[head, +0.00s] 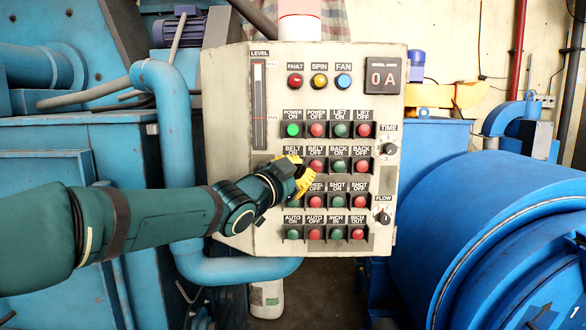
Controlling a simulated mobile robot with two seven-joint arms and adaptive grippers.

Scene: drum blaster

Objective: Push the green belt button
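The control panel (226,110) faces me, with rows of labelled buttons. The BELT ON label (293,152) is in the second button row, at the left. The green belt button under it is hidden behind my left gripper. My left gripper (302,178), with yellow fingers, is right in front of the panel at that spot, reaching in from the lower left. I cannot tell whether it touches the button, or whether its fingers are open or shut. My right gripper is not in view.
The red BELT OFF button (316,166) is just right of my gripper. The lit green POWER ON button (293,130) is above. A blue pipe (172,130) runs left of the panel, and a large blue drum (490,235) stands at the right.

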